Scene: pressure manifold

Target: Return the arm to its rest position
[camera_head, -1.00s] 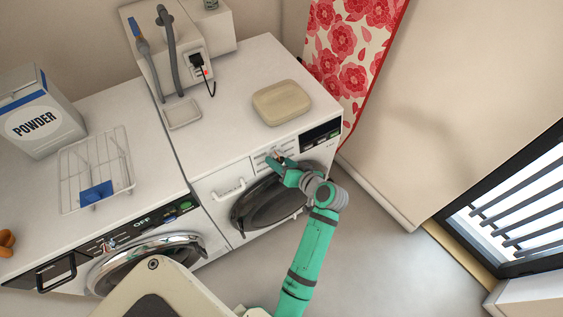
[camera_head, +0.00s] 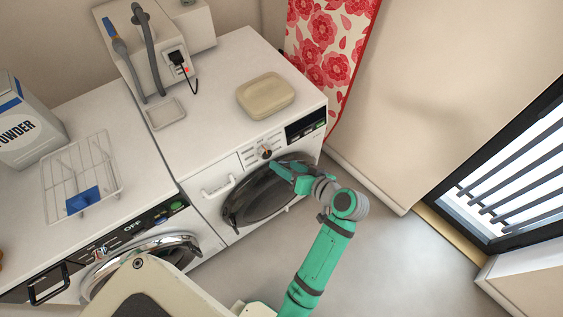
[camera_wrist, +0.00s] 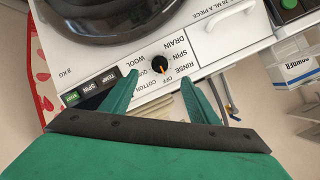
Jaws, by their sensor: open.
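My gripper (camera_head: 287,174) is in front of the right washing machine, near its control panel and above its dark round door (camera_head: 268,192). In the wrist view my gripper (camera_wrist: 158,95) has its two green fingers apart, with nothing held between them. The program dial (camera_wrist: 160,64) is black with an orange pointer and lies just beyond the fingertips, with a visible gap in the head view. The pointer is toward the OFF and RINSE side of the labels.
A beige soap-like block (camera_head: 266,95) lies on the right machine's top. A wire rack (camera_head: 82,175) and a powder box (camera_head: 25,125) stand on the left machine. A floral cloth (camera_head: 325,50) hangs behind. The grey floor (camera_head: 385,255) at the right is clear.

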